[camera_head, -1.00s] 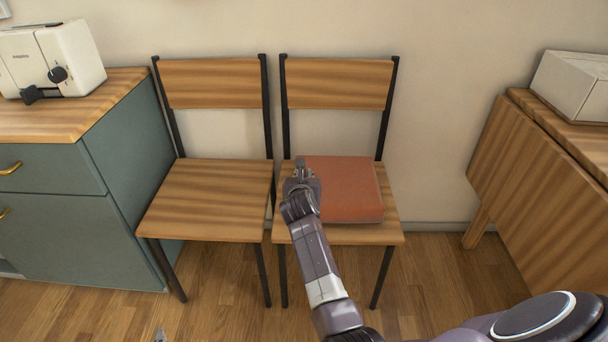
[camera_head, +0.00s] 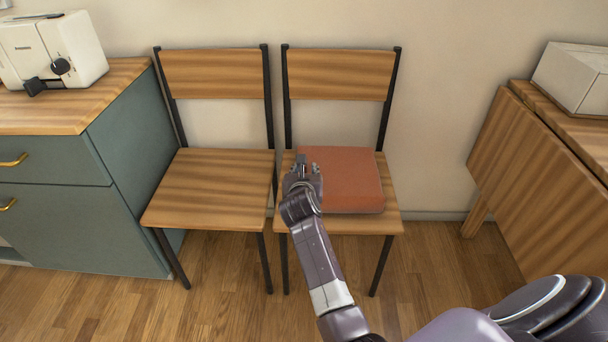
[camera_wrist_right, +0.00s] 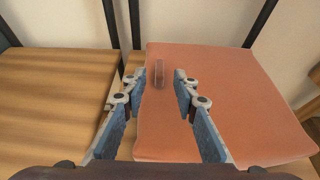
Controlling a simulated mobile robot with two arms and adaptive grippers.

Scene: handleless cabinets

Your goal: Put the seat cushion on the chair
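The seat cushion (camera_head: 348,180) is an orange-red square pad. It lies flat on the seat of the right-hand wooden chair (camera_head: 347,226), set toward the right and back of the seat. My right gripper (camera_head: 303,168) is at the cushion's left edge. In the right wrist view its two fingers (camera_wrist_right: 168,80) are apart, with the cushion (camera_wrist_right: 225,95) below and between them; I cannot tell if they touch it. The left-hand chair (camera_head: 210,185) has an empty seat. My left gripper is not in view.
A teal cabinet (camera_head: 125,190) with a white appliance (camera_head: 50,50) on top stands at the left. A wooden drop-leaf table (camera_head: 535,170) with a white box (camera_head: 575,78) stands at the right. Bare floor (camera_head: 235,308) lies in front of the chairs.

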